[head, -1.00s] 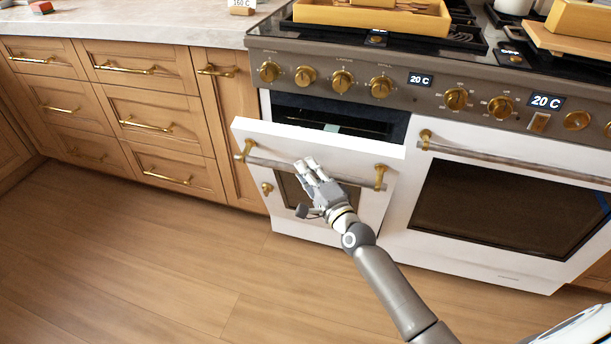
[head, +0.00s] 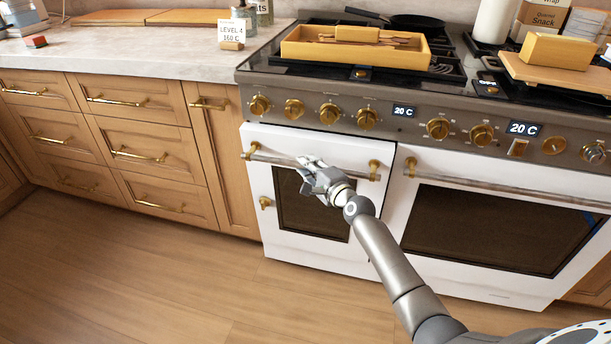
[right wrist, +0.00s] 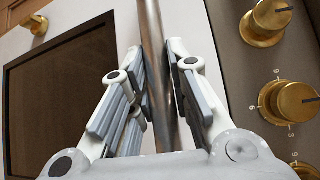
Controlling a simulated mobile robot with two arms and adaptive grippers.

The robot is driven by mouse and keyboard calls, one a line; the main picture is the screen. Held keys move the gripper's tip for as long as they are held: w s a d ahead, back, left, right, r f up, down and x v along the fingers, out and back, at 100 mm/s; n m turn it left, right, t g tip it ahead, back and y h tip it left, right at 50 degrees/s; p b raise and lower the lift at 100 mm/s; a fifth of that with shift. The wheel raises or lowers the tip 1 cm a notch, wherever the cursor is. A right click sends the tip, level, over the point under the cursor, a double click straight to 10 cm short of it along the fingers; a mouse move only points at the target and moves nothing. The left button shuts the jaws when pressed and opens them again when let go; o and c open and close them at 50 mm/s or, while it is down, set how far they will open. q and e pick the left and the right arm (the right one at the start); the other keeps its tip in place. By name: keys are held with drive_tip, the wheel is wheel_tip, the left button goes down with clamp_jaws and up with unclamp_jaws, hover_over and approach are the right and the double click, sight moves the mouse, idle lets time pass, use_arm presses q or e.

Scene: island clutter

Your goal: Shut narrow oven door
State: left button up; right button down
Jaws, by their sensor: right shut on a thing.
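The narrow oven door (head: 275,240) is white with a dark window and stands flush with the stove front in the head view. No opening shows above it. Its horizontal bar handle (head: 283,161) runs between gold end brackets. My right gripper (head: 308,168) is shut on the handle near its middle. In the right wrist view the fingers (right wrist: 158,90) lie on both sides of the handle bar (right wrist: 153,45), with the door window (right wrist: 62,95) to the left. My left gripper is not in view.
The wide oven door (head: 490,225) to the right is closed. Knobs (head: 330,113) line the panel above. A wooden tray (head: 300,52) and a cutting board (head: 560,75) sit on the cooktop. Wooden drawers (head: 125,145) stand left. The floor (head: 150,270) in front is clear.

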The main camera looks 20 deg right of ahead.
drive_tip(key=w+d, duration=0.2)
drive_tip(key=shift+w+d+r+g, duration=0.15)
drive_tip(key=shift+w+r+g, duration=0.15)
drive_tip(key=shift+w+r, duration=0.1)
drive_tip(key=shift+f, duration=0.1)
drive_tip(key=c, duration=1.3)
unclamp_jaws()
drive_tip(key=shift+s, duration=0.1)
drive_tip(key=shift+c, duration=0.2)
approach(307, 153)
drive_tip(key=v, duration=0.5)
drive_tip(key=shift+f, duration=0.1)
